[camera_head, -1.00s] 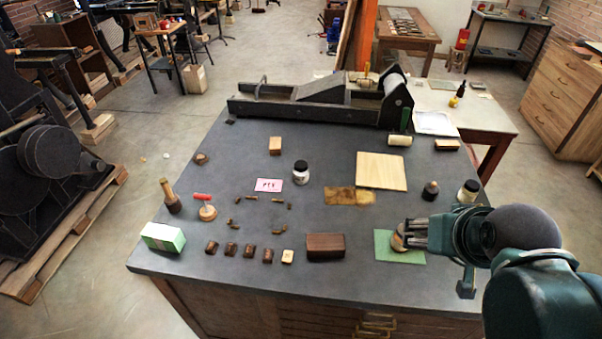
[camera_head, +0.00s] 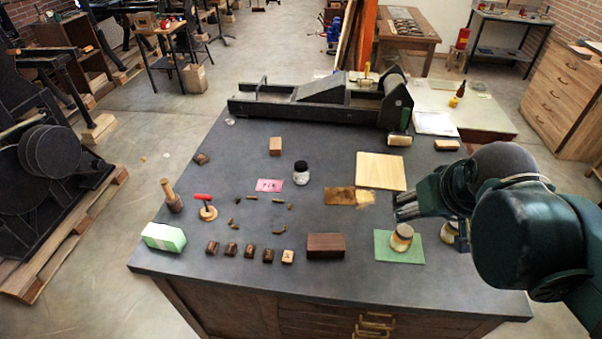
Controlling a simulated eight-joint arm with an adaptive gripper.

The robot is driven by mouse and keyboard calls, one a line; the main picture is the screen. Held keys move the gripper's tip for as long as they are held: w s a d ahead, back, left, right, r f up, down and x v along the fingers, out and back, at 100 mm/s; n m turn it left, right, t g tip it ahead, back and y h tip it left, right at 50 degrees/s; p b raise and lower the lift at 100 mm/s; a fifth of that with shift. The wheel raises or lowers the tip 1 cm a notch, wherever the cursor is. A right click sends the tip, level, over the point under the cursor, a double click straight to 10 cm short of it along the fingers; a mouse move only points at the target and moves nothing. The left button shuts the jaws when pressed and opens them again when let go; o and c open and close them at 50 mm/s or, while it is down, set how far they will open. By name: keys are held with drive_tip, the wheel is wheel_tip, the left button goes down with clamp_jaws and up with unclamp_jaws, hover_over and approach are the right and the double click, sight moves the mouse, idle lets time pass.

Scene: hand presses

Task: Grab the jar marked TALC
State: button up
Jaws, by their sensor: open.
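A small jar with a tan lid and pale body (camera_head: 401,238) stands upright on a green mat (camera_head: 384,253) at the right front of the bench. Another pale jar (camera_head: 448,233) stands just right of the mat, partly hidden by my arm. A white jar with a black lid (camera_head: 301,172) stands near the bench's middle. I cannot read any label, so I cannot tell which jar says TALC. My gripper (camera_head: 401,207) is open and empty, fingers pointing left. In the picture it is just above the jar on the mat; it appears apart from it.
A dark wooden block (camera_head: 325,246) lies left of the mat. A pale board (camera_head: 381,171) and brown stained patch (camera_head: 345,196) lie behind. A pink card (camera_head: 268,186) lies left. A long black press (camera_head: 320,105) spans the back. The bench between these has clear patches.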

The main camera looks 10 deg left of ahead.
drive_tip(key=w+a+r+n+g+p, duration=0.15)
drive_tip(key=w+a+n, duration=0.35)
drive_tip(key=w, duration=0.7)
drive_tip(key=n+g+p, duration=0.4)
drive_tip(key=n+g, duration=0.1)
drive_tip(key=n, duration=0.6)
approach(300, 164)
drive_tip(key=f, duration=0.6)
drive_tip(key=shift+s+d+f, duration=0.1)
drive_tip(key=shift+s, duration=0.15)
drive_tip(key=shift+w+a+f, duration=0.1)
drive_tip(key=shift+a+f, duration=0.1)
drive_tip(key=shift+f, duration=0.2)
drive_tip(key=shift+f, duration=0.1)
drive_tip(key=shift+f, duration=1.15)
drive_tip(key=shift+f, duration=0.1)
